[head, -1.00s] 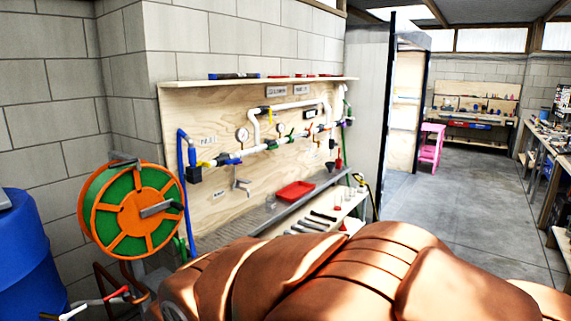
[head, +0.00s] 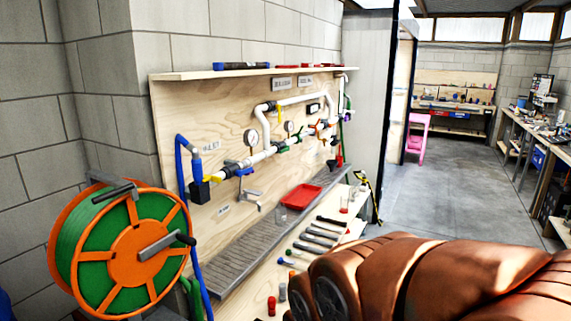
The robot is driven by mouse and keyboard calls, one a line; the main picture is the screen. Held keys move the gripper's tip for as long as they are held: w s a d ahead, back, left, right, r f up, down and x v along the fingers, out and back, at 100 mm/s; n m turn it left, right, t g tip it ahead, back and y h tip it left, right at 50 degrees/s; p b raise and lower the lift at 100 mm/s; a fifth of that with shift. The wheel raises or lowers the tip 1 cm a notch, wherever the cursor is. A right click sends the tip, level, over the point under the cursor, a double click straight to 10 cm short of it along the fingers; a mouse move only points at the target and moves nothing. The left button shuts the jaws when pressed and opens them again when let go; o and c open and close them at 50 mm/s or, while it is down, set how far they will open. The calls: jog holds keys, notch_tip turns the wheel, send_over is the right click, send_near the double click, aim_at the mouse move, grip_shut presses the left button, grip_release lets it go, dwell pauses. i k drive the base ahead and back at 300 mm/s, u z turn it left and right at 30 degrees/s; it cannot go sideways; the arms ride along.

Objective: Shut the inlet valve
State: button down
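White pipework with a blue inlet pipe (head: 181,165) is mounted on a plywood board. A small label (head: 211,146), which seems to read inlet, is above the left end. A yellow valve handle (head: 208,179) sits at that left end, beside a black block (head: 199,192) and roughly in line with the pipe. Its exact angle is hard to tell. Other coloured handles sit further right along the pipe. My gripper is not in view; only my copper-coloured arm shows at the lower right, in front of the bench.
An orange and green hose reel (head: 130,250) stands at the left front. Below the board is a grey grated ledge (head: 240,240) with a red tray (head: 301,196). A lower shelf holds several tools. Open floor (head: 450,200) lies to the right.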

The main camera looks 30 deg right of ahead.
aim_at(246, 171)
jog(key=z, duration=0.25)
jog(key=i, duration=0.9)
jog(key=z, duration=0.05)
jog(key=k, duration=0.5)
jog(key=z, duration=0.9)
jog(key=i, duration=0.85)
jog(key=u, duration=2.4)
